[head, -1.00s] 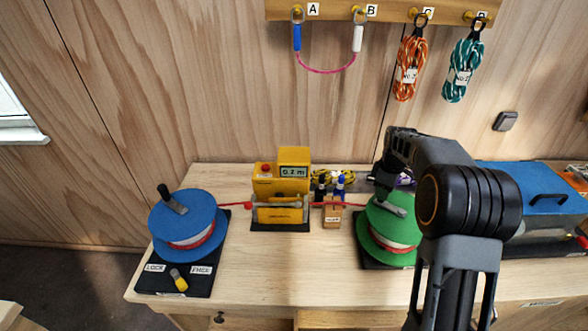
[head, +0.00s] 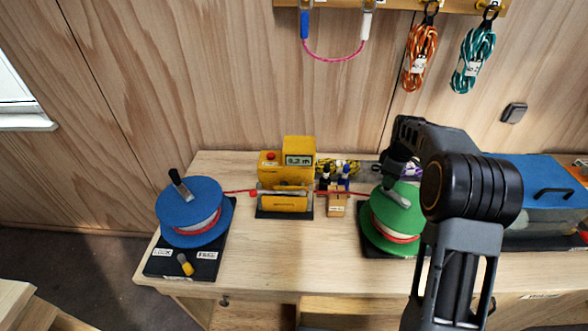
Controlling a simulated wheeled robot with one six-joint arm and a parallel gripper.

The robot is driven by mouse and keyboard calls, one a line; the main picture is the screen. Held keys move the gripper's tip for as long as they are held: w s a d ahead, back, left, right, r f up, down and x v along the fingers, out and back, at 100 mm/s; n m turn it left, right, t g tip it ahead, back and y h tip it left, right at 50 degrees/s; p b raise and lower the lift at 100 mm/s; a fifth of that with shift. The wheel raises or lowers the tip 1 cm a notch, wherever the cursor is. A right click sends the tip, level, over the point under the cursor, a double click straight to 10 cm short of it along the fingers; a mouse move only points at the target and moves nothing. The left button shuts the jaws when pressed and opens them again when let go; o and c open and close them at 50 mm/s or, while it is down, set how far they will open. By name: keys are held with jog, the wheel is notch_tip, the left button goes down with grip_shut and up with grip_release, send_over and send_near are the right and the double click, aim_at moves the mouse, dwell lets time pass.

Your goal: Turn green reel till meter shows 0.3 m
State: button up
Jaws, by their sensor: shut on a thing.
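The green reel (head: 391,222) stands on a dark base at the right of the workbench, with red cord wound on it. My gripper (head: 396,165) is at the top of this reel, shut on its crank handle; my arm hides the reel's right side and much of the grip. The yellow meter (head: 286,180) stands in the middle of the bench. Its small display (head: 299,160) appears to read 0.2 m. The blue reel (head: 190,212) stands at the left with its black handle upright. Red cord (head: 240,191) runs from the blue reel to the meter and on to the green reel.
A lock/free plate (head: 180,255) with a yellow-tipped lever lies before the blue reel. A wooden block (head: 337,205) with small bottles stands between meter and green reel. A blue-lidded box (head: 545,185) is at the right. Rope coils (head: 420,58) hang above. The bench front is clear.

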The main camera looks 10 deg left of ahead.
jog(key=shift+d, duration=0.1)
dwell(0.7)
jog(key=shift+w+d+p, duration=0.45)
jog(key=shift+p, duration=0.05)
jog(key=shift+w+d, duration=0.35)
jog(key=shift+d, duration=0.3)
dwell(0.5)
jog(key=shift+d+p, duration=0.1)
jog(key=shift+p, duration=0.2)
